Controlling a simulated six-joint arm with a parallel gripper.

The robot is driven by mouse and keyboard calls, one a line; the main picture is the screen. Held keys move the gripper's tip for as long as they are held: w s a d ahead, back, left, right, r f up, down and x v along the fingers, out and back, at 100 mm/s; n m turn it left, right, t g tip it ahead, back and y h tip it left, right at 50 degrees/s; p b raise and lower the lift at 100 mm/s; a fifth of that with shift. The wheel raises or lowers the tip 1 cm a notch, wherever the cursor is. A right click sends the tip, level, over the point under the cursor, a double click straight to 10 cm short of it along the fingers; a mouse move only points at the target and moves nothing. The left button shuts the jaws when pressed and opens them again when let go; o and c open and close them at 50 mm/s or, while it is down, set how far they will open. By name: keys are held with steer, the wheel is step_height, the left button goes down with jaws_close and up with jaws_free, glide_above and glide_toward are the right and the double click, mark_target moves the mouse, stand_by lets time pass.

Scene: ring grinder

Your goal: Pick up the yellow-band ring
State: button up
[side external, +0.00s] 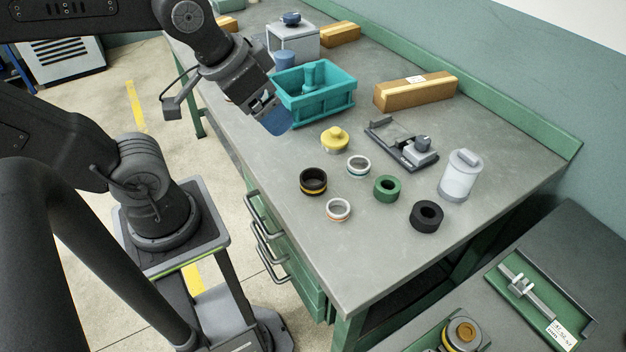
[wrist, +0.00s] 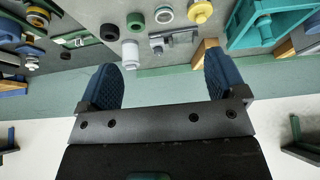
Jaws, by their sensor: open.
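The yellow-band ring (side external: 313,181) is black with a yellow band around its lower part. It lies flat on the grey bench top (side external: 385,260) near the front edge in the side external view; I cannot make it out with certainty in the wrist view. My gripper (side external: 276,119) is up and to the left of the ring in the side view, in front of the teal bin and apart from the ring. In the wrist view its two blue fingers (wrist: 161,80) are spread wide with nothing between them.
Near the ring are a white ring with an orange band (side external: 338,210), a white ring with a teal band (side external: 358,166), a green ring (side external: 387,188), a black ring (side external: 426,216) and a yellow knobbed piece (side external: 335,140). The teal bin (side external: 318,103) and grey fixture (side external: 398,148) stand behind.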

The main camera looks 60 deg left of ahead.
steer(key=m+g+y, duration=0.1)
steer(key=m+g, duration=0.4)
steer(key=m, duration=1.5)
glide_toward(313, 177)
steer(key=shift+s+d+f, duration=0.2)
steer(key=shift+d+f, duration=0.35)
steer(key=shift+s+d+f, duration=0.2)
steer(key=shift+d+f, duration=0.3)
steer(key=shift+f, duration=0.05)
steer(key=shift+w+a+f, duration=0.1)
steer(key=shift+a+f, duration=0.05)
steer(key=shift+f, duration=0.75)
steer(key=shift+s+a+f, duration=0.1)
steer(key=shift+a+f, duration=0.05)
steer(key=shift+f, duration=0.75)
steer(key=shift+w+a+f, duration=0.1)
steer(key=shift+a+f, duration=0.1)
steer(key=shift+f, duration=0.7)
steer(key=c, duration=1.1)
